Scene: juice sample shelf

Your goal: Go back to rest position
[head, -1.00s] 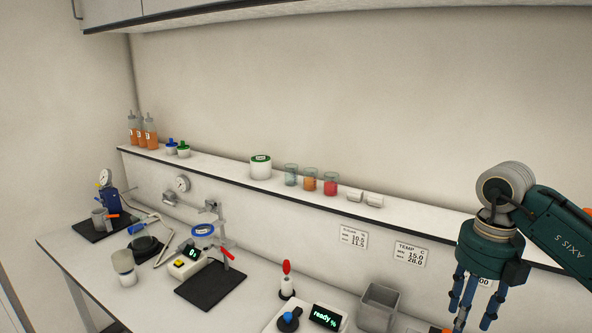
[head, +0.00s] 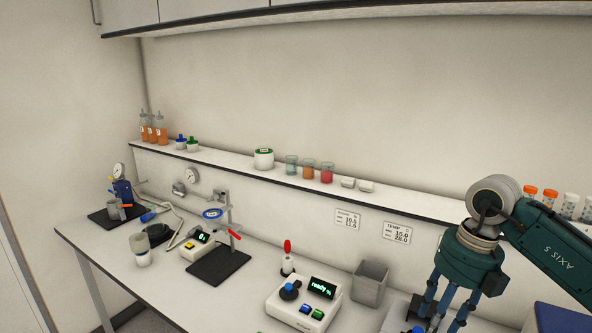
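My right gripper (head: 447,306) comes in from the right side of the head view, pointing down over the right part of the bench. Its blue fingers are spread apart, and I see nothing held between them. The fingertips are near the lower edge of the picture, to the right of the grey bin. My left gripper is not in view.
The bench (head: 160,285) holds a "ready" meter (head: 304,303), a grey open bin (head: 370,283), a black mat (head: 219,265) with a stand, and a gauge device (head: 122,190).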

